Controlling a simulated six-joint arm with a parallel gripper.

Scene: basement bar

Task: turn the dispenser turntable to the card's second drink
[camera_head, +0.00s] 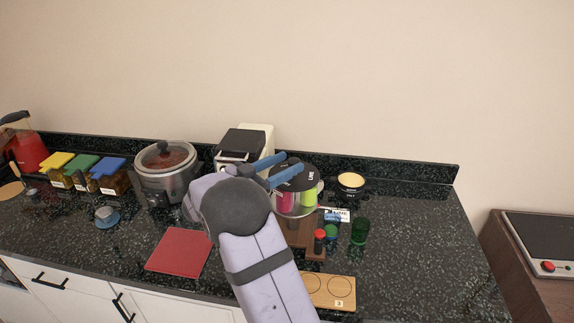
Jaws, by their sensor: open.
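The dispenser turntable (297,198) stands near the back of the counter. It has a dark round top with white lettering, one word looking like LIME, and clear containers with pink and bright green contents. My gripper (292,163), with two blue fingers, is open at the turntable's top left. The fingers overlap the dark top in the picture; I cannot tell whether they touch it. My arm hides part of the area left of the turntable. A small white card (343,213) with dark print, too small to read surely, lies just right of the turntable.
Red-topped (319,241) and green-topped (331,235) small containers and a green cup (359,231) stand in front. A wooden board (330,290) marked 3 lies at the front edge. A cooker (165,172) and red mat (179,251) are left. The counter's right is clear.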

